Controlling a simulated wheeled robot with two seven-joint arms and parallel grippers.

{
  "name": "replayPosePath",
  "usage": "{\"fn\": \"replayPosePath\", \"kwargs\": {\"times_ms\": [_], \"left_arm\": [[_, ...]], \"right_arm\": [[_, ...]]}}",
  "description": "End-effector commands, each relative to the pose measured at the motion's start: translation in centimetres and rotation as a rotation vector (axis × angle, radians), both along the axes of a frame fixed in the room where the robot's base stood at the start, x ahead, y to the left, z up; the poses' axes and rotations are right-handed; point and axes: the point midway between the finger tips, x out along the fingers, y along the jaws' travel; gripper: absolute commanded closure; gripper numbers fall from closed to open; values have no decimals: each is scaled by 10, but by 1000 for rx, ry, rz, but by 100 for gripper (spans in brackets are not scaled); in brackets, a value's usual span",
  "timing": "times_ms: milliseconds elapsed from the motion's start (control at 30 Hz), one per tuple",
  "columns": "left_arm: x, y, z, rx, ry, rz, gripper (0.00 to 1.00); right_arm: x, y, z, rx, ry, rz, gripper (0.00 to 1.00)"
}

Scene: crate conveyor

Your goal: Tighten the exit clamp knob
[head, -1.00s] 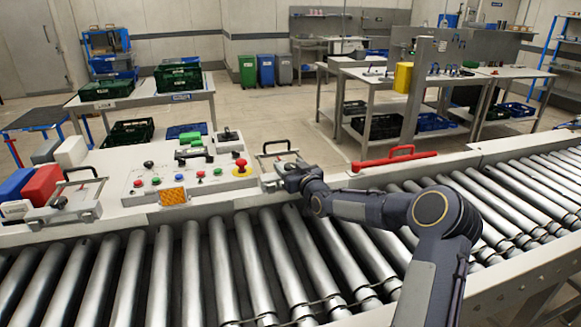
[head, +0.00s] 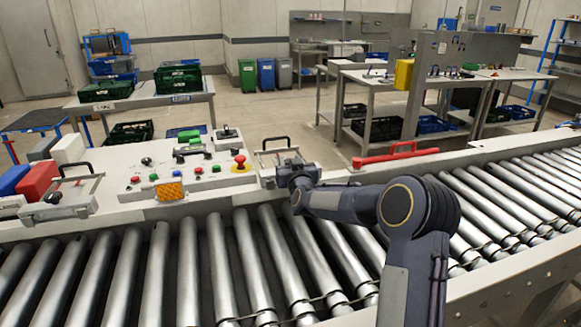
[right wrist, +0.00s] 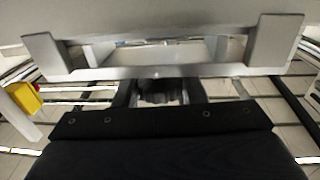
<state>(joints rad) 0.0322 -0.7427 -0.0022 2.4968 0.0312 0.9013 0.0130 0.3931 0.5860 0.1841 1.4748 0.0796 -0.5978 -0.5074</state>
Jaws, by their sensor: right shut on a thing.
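The exit clamp (head: 267,178) is a grey metal frame with a black-topped handle at the conveyor's far edge, right of the control panel. My right gripper (head: 289,168) is at this clamp and hides part of it. In the right wrist view the clamp's grey crossbar (right wrist: 160,72) and two end blocks span the top. Below the crossbar the dark ribbed knob (right wrist: 160,91) sits between the two fingers of my right gripper (right wrist: 160,96), which is shut on it. The knob's far side is hidden. My left gripper is not in view.
The control panel (head: 135,188) with buttons and a red emergency stop (head: 239,160) lies left of the gripper. A similar clamp (head: 65,202) stands further left. A red handle (head: 396,155) lies to the right. The conveyor rollers (head: 243,250) in front are empty.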

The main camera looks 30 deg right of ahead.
Motion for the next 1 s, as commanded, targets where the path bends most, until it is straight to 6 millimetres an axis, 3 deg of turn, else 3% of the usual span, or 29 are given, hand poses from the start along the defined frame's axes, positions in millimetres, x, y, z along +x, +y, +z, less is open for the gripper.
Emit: {"fn": "replayPosePath", "kwargs": {"times_ms": [200,567,600,733,1000], "left_arm": [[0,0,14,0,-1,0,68],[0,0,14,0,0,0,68],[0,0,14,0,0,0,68],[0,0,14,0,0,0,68],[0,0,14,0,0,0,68]], "right_arm": [[0,2,2,2,2,-110,85],[0,0,0,1,3,-132,85],[-1,0,0,1,3,-132,60],[-1,0,0,1,3,-132,43],[-1,0,0,1,3,-133,41]]}}
